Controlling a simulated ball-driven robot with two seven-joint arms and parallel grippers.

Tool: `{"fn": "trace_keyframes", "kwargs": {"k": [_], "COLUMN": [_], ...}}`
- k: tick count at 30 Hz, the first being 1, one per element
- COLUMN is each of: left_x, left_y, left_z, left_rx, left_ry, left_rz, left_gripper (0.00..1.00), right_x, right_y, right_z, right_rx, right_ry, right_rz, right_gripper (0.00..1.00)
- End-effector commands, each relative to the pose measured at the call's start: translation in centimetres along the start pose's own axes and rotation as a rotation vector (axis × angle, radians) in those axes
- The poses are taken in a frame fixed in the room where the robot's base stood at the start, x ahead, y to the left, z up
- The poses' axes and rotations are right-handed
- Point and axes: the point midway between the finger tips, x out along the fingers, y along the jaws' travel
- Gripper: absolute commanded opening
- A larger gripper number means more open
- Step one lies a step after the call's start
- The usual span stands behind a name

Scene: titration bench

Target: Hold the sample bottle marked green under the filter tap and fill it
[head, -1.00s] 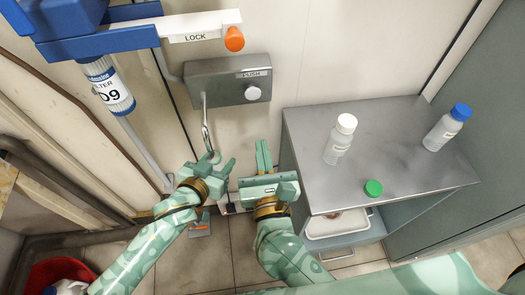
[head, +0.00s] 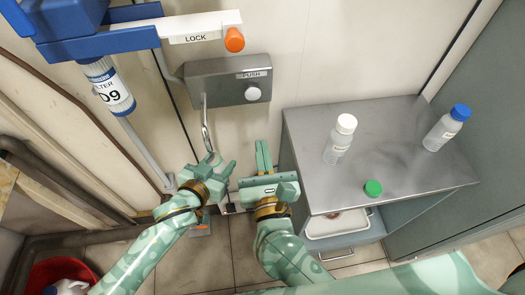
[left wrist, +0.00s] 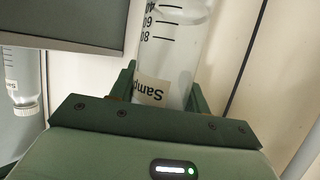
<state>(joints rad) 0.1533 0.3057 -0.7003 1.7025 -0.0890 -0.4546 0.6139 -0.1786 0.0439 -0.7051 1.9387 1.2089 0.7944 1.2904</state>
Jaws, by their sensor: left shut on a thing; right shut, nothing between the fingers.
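My left gripper (head: 219,165) is shut on a clear sample bottle (left wrist: 177,50), seen in the left wrist view with volume marks and a partly hidden "Samp" label. The bottle's mouth is hidden there, and I cannot tell its water level. In the head view the gripper is just below the hooked metal tap (head: 206,128), with the bottle hardly visible. The green cap (head: 373,187) lies on the grey cabinet top. My right gripper (head: 264,158) is shut and empty, to the right of the left one and beside the cabinet.
The tap hangs from a grey box with a PUSH button (head: 253,93). White-capped (head: 339,142) and blue-capped (head: 446,128) bottles stand on the cabinet (head: 400,112).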

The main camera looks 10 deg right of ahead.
Motion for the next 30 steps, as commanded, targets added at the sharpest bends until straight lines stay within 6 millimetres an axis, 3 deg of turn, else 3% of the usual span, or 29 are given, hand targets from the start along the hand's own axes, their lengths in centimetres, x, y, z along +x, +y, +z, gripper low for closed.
{"fn": "trace_keyframes", "kwargs": {"k": [30], "left_x": [-6.9], "left_y": [4.5], "left_z": [3.7], "left_rx": [-0.001], "left_ry": [0.000], "left_rz": [0.000], "left_gripper": [0.21], "right_x": [0.1], "right_y": [0.0], "right_z": [3.4], "right_rx": [0.000], "right_ry": [-0.020], "right_rz": [0.000], "right_gripper": [0.00]}}
